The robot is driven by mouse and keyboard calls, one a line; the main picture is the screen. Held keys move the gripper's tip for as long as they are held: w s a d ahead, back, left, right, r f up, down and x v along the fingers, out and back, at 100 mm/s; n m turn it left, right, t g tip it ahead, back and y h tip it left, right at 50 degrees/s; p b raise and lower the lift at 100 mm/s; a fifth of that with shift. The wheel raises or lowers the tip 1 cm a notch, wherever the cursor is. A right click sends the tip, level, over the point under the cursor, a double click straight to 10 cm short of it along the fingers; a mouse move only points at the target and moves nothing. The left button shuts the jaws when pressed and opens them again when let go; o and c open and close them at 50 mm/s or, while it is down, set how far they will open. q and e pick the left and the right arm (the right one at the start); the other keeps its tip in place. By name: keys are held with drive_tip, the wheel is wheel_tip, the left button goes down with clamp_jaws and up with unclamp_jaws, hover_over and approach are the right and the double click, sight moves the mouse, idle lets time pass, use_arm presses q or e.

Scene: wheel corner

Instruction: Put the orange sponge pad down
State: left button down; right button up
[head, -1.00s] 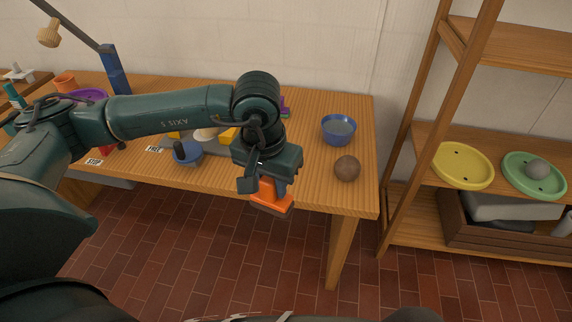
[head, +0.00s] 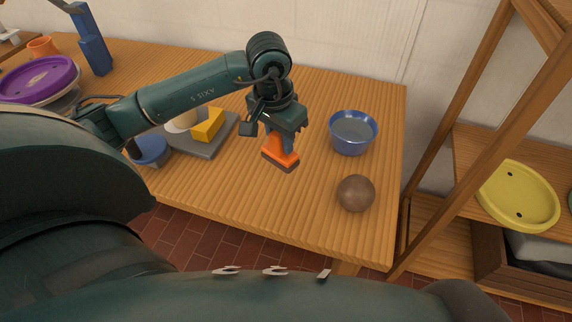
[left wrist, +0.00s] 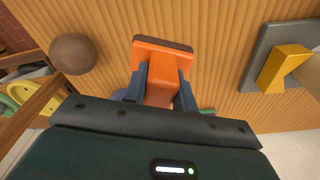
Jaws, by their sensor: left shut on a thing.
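The orange sponge pad (head: 280,152) has an orange grip block and a dark underside. My left gripper (head: 278,137) is shut on its block and holds it over the wooden table (head: 240,205), with the dark face down. In the left wrist view the pad (left wrist: 161,62) sits between the two blue fingers of the left gripper (left wrist: 160,88). I cannot tell how large the gap is between the pad and the table top. My right gripper is not in view.
A brown ball (head: 356,193) and a blue bowl (head: 353,132) stand to the right of the pad. A grey tray (head: 208,146) with a yellow block (head: 208,125) lies to the left. A shelf with a yellow plate (head: 519,195) is at the right. The table front is clear.

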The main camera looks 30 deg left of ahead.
sight(276, 134)
use_arm(q)
wheel_tip(276, 134, down, 6)
drive_tip(key=shift+s+f, duration=0.15)
drive_tip(key=shift+f, duration=0.45)
drive_tip(key=shift+f+b, duration=0.2)
drive_tip(key=shift+b, duration=0.1)
drive_tip(key=c, duration=1.1)
unclamp_jaws()
drive_tip(key=r, duration=0.7)
drive_tip(key=s+r, duration=0.1)
drive_tip(key=r, duration=0.3)
drive_tip(key=shift+a+r+p, duration=0.1)
drive_tip(key=shift+r+p, duration=0.15)
drive_tip(key=shift+p, duration=0.05)
drive_tip(key=shift+s+r, duration=0.15)
drive_tip(key=shift+r, duration=0.3)
